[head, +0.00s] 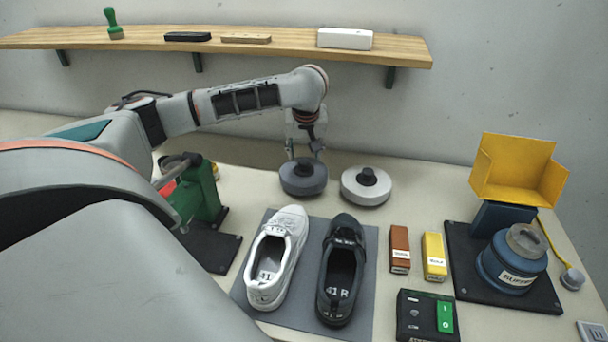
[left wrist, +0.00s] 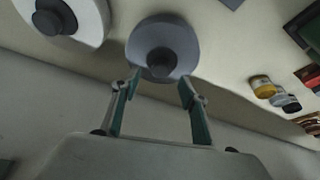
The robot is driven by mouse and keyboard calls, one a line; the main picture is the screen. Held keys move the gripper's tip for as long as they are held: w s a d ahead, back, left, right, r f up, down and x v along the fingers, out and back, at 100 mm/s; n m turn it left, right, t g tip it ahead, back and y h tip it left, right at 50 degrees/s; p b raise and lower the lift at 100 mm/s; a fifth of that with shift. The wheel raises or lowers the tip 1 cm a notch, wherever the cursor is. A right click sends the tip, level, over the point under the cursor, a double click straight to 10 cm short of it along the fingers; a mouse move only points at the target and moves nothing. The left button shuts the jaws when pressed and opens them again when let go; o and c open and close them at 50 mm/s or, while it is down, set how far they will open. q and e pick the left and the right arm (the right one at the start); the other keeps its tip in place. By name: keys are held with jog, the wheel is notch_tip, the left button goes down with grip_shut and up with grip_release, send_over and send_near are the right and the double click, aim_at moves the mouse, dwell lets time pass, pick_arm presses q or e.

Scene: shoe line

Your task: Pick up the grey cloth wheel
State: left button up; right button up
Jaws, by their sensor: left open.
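The grey cloth wheel (head: 303,178) lies flat on the table near the back, a round disc with a darker hub. My left gripper (head: 304,153) is above it, pointing down, with its fingers apart. In the left wrist view the grey wheel (left wrist: 162,47) is just ahead of the open fingers (left wrist: 159,88), its hub roughly between the fingertips. I cannot tell whether the fingers touch it. My right gripper is in neither view.
A white wheel (head: 366,187) with a dark hub lies close on the right. White and black shoes (head: 277,255) stand on a grey mat (head: 375,300) in front. The buffing machine (head: 512,260) with a yellow guard (head: 518,170) is at right. A wooden shelf (head: 270,47) hangs behind.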

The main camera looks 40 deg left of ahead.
aim_at(304, 162)
pick_arm(q)
jog(key=x, duration=0.5)
jog(key=shift+s+d, duration=0.1)
jog(key=shift+s, duration=0.05)
grip_shut()
